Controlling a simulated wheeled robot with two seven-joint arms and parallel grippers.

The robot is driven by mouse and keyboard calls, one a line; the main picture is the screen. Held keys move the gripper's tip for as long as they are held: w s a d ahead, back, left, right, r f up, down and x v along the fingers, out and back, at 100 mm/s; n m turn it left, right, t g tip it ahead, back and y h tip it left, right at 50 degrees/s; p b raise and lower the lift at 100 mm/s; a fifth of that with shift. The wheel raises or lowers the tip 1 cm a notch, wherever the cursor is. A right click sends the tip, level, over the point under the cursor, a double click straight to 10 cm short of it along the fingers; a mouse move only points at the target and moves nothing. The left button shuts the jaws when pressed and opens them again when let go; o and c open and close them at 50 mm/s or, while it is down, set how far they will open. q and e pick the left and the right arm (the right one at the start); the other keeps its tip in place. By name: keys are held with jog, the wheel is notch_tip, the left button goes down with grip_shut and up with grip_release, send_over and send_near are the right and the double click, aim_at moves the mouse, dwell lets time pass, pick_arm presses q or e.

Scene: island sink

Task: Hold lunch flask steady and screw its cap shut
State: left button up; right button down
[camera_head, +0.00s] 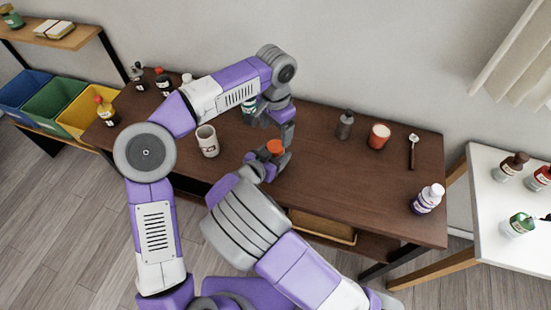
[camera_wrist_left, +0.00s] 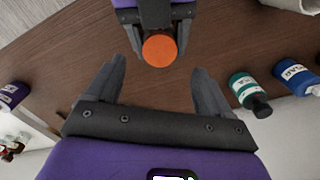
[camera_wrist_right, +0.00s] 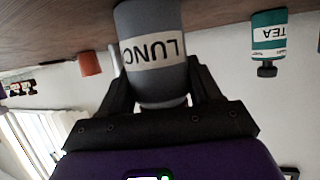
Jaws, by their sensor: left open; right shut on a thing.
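The grey lunch flask (camera_wrist_right: 152,50), its label partly readable as "LUNC", stands between the fingers of my right gripper (camera_wrist_right: 160,85), which is shut on it. In the right wrist view the picture is inverted and no cap shows. The orange cap (camera_head: 275,147) sits at the flask's top in the head view; whether it is seated tightly cannot be told. In the left wrist view the round cap (camera_wrist_left: 159,48) shows from above, just beyond the fingertips of my open left gripper (camera_wrist_left: 160,72). The left gripper is empty and close above the cap.
A white mug (camera_head: 207,142) stands left of the flask. A teal tea bottle (camera_wrist_right: 268,35) stands behind it. The table between is clear.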

pick_arm(q)
notch_tip(320, 180, up, 6)
dwell(0.4)
pick_arm(e)
jog(key=shift+c, duration=0.7)
grip_release()
jog(key=p+v, duration=0.2)
jog(key=v, duration=0.4)
jog(key=shift+s+a+r, duration=0.15)
jog(key=shift+s+a, duration=0.05)
jog(key=shift+s, duration=0.05)
pick_arm(q)
jog(key=shift+r, duration=1.15)
pick_arm(e)
jog(key=shift+s+a+r, duration=0.1)
jog(key=shift+s+a, duration=0.1)
jog(key=shift+s, duration=0.2)
